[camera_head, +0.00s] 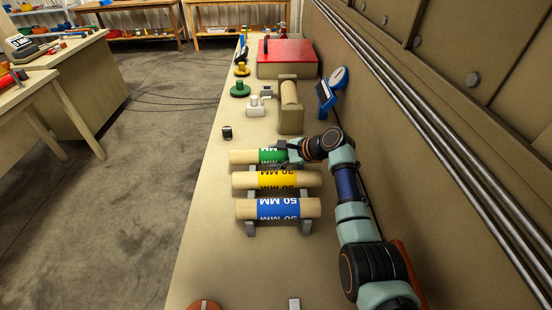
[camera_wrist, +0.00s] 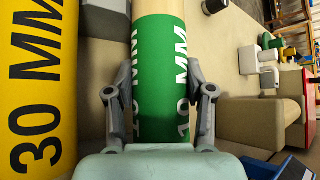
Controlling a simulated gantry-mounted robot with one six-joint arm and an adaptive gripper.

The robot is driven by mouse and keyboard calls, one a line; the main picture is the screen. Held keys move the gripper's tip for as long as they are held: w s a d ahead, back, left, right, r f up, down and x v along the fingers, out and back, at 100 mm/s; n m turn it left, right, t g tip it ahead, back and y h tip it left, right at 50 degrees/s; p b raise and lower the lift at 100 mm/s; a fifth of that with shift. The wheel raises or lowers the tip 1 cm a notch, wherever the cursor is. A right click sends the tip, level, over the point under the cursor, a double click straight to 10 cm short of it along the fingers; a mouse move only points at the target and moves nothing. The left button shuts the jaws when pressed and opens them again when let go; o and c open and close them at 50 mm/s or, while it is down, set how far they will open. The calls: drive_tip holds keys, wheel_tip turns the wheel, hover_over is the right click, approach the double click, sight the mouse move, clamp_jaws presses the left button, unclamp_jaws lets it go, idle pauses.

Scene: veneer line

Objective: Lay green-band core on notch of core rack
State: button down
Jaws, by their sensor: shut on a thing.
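The green-band core (camera_head: 243,157) is a pale wooden cylinder with a green band, lying crosswise at the far end of the row. In the wrist view its green band (camera_wrist: 157,60) carries white lettering. My gripper (camera_head: 284,151) is shut on the band, one finger on each side, as the wrist view (camera_wrist: 160,90) shows. The grey core rack (camera_head: 251,229) holds the yellow-band core (camera_head: 278,180) and the blue-band core (camera_head: 278,208) side by side. The green-band core is parallel to them, just beyond the yellow one. I cannot tell whether it touches a notch; the notch is hidden.
A small dark cylinder (camera_head: 227,132) stands beyond the rack at left. A tan block stand (camera_head: 291,120), white fittings (camera_head: 256,107), a blue display (camera_head: 326,95) and a red-topped box (camera_head: 287,52) stand farther back. The wall with pipes runs along the right.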

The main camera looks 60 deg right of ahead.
drive_tip(key=shift+r, duration=0.2)
drive_tip(key=shift+f, duration=0.1)
drive_tip(key=shift+f, duration=0.15)
drive_tip(key=shift+c, duration=2.1)
unclamp_jaws()
